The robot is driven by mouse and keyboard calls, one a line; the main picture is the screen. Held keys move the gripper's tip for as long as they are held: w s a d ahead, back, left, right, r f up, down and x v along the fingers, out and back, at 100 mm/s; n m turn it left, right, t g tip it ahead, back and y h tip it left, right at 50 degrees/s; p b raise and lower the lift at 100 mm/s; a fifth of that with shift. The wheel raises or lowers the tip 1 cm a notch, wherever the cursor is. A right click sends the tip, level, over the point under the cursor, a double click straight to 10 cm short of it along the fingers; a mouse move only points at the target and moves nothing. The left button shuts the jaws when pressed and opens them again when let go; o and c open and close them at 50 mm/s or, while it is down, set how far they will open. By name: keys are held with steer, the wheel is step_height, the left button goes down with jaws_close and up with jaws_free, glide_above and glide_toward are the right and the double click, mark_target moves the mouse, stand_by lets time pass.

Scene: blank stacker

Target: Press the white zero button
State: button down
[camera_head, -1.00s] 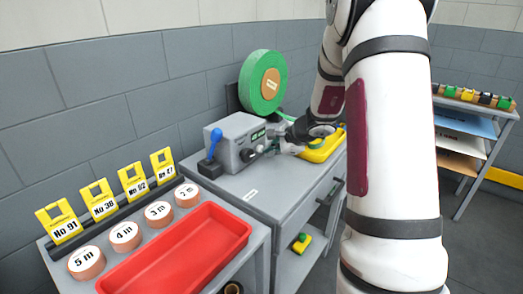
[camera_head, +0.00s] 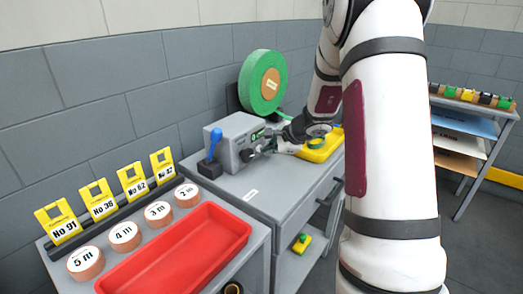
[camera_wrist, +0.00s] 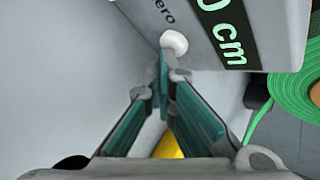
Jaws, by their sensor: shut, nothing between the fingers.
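The white zero button (camera_wrist: 174,42) is a small round knob on the grey machine's face, below printed letters ending in "ero". The grey machine (camera_head: 231,127) stands on the workbench, and its face with a green "0 cm" display also shows in the wrist view (camera_wrist: 278,30). My gripper (camera_wrist: 165,75) is shut and empty, its teal fingertips right beside the button's lower left edge. I cannot tell whether they touch it. In the head view my gripper (camera_head: 262,147) is at the machine's front, and the button cannot be made out there.
A green tape roll (camera_head: 263,82) stands behind the machine, and a blue-knobbed lever (camera_head: 212,145) is at its left. A yellow tray (camera_head: 322,146) lies right of my gripper. A red tray (camera_head: 180,250), labelled discs and yellow tags occupy the left bench.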

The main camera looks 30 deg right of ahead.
steer(key=shift+s+d+b, duration=0.25)
steer(key=shift+s+b, duration=0.15)
steer(key=shift+s, duration=0.45)
steer(key=shift+s+d+b, duration=0.25)
steer(key=shift+s+d, duration=0.05)
steer(key=shift+s, duration=0.5)
steer(key=shift+s+d+b, duration=0.25)
steer(key=shift+s, duration=0.5)
steer(key=shift+s+d+b, duration=0.25)
steer(key=shift+s+d, duration=0.05)
steer(key=shift+s, duration=0.5)
